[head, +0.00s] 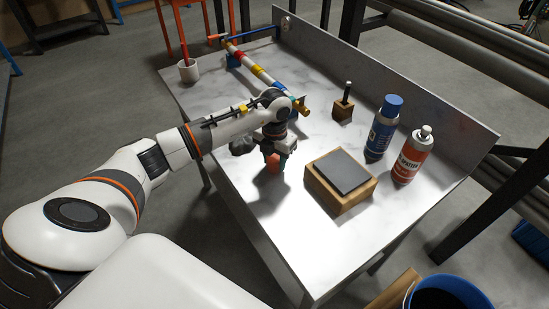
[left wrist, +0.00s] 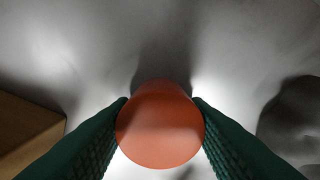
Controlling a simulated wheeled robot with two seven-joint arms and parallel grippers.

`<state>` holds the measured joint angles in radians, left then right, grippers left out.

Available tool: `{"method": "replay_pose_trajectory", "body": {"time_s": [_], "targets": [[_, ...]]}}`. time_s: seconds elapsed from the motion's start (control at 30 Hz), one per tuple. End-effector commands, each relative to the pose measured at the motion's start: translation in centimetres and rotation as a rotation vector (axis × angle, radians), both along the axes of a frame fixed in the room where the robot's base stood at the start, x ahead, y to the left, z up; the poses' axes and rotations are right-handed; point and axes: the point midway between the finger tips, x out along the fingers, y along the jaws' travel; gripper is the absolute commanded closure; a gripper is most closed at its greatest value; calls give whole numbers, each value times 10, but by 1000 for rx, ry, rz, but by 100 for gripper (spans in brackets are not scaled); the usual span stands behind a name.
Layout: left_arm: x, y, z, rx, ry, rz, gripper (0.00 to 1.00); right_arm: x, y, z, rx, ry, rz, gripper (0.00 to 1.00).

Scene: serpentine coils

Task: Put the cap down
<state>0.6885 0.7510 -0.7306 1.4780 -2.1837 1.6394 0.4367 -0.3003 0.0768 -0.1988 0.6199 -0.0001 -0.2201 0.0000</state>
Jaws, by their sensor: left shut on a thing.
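The cap (head: 273,163) is orange-red and sits between the fingers of my left gripper (head: 273,158), which points down over the left part of the pale table. In the left wrist view the cap (left wrist: 160,125) shows as a round orange end, with the green ridged fingers pressed on both its sides. It is low, close to the tabletop; I cannot tell whether it touches. The orange-labelled spray can (head: 411,157) stands upright at the right with its white nozzle bare. My right gripper is not in view.
A wooden block with a dark top (head: 341,180) lies right of the gripper. A blue can (head: 383,128) and a small wooden holder (head: 343,108) stand beyond it. A dark rounded thing (head: 242,146) is left of the gripper. The table (head: 280,225) is clear toward the front.

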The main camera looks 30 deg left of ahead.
Motion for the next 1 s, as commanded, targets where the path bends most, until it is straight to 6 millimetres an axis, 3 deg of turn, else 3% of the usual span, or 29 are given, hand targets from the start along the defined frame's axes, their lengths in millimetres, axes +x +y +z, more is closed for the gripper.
{"method": "replay_pose_trajectory", "body": {"time_s": [0.03, 0.07, 0.17, 0.57, 1.0], "targets": [[0, 0, -3, 0, 0, 0, 79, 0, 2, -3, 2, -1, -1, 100], [0, 0, -2, 0, 0, 0, 53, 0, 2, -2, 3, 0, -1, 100], [0, 0, -1, 0, 0, 0, 37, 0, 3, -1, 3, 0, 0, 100], [1, 0, 6, 0, -2, 1, 36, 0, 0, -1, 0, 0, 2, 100], [1, 0, 92, 1, -6, 1, 36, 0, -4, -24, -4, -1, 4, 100]]}}
